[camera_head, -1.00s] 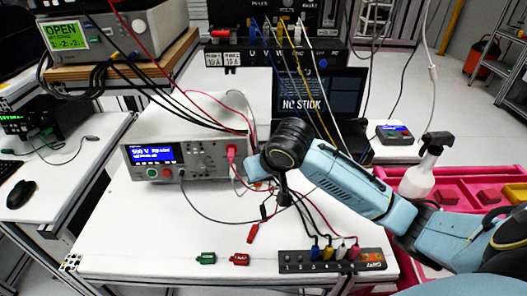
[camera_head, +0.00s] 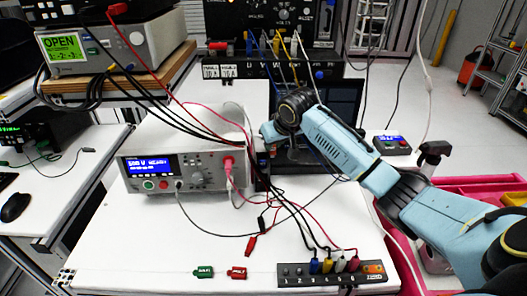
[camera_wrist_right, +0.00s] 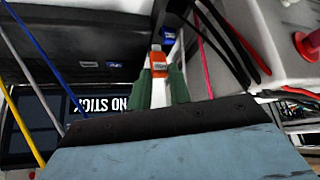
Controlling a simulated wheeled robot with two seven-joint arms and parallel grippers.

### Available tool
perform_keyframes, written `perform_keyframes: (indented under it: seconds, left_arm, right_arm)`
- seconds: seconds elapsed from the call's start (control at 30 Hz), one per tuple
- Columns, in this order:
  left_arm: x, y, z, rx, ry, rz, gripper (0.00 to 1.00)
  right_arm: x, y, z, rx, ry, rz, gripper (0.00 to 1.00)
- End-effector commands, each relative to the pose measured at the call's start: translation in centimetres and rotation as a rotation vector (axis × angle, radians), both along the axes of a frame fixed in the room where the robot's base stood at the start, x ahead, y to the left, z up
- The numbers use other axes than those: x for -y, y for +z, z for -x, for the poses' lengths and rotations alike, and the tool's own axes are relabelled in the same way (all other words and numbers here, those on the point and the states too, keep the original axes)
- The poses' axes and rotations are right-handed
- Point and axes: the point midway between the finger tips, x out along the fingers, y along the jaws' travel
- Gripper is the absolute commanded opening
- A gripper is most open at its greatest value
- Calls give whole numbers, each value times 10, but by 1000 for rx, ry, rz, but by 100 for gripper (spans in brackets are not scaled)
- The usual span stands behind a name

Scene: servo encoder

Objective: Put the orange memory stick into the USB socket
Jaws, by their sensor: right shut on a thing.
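The orange memory stick (camera_wrist_right: 159,64) is held between the green fingertips of my right gripper (camera_wrist_right: 161,84) in the wrist view, its pale plug end pointing away from the gripper. A dark block with a blue patch (camera_wrist_right: 168,34) lies just beyond the plug; it may be the USB socket, but I cannot tell whether they touch. In the head view my right gripper (camera_head: 270,133) is in front of the laptop (camera_head: 340,98) and hides part of its screen. The stick cannot be made out there. The wrist view shows "NO STICK" upside down on the laptop screen (camera_wrist_right: 100,108). My left gripper is out of view.
The white instrument (camera_head: 180,165) stands close left of the gripper, with red and black leads beside it. A spray bottle (camera_head: 433,160) stands right.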

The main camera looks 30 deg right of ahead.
Motion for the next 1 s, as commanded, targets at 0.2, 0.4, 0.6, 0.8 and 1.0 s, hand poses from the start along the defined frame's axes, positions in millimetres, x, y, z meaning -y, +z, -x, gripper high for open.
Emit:
perform_keyframes:
  seconds: [0.2,0.4,0.6,0.8,1.0]
  left_arm:
    - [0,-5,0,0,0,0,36]
    - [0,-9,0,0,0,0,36]
    - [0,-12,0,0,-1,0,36]
    - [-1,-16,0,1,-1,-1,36]
    - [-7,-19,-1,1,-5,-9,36]
  right_arm:
    - [4,0,-41,0,-1,-2,0]
    - [6,0,-69,1,0,-1,0]
    - [7,-23,-69,-2,-1,1,0]
    - [7,-48,-69,-4,-1,0,0]
    - [7,-70,-69,-1,0,0,0]
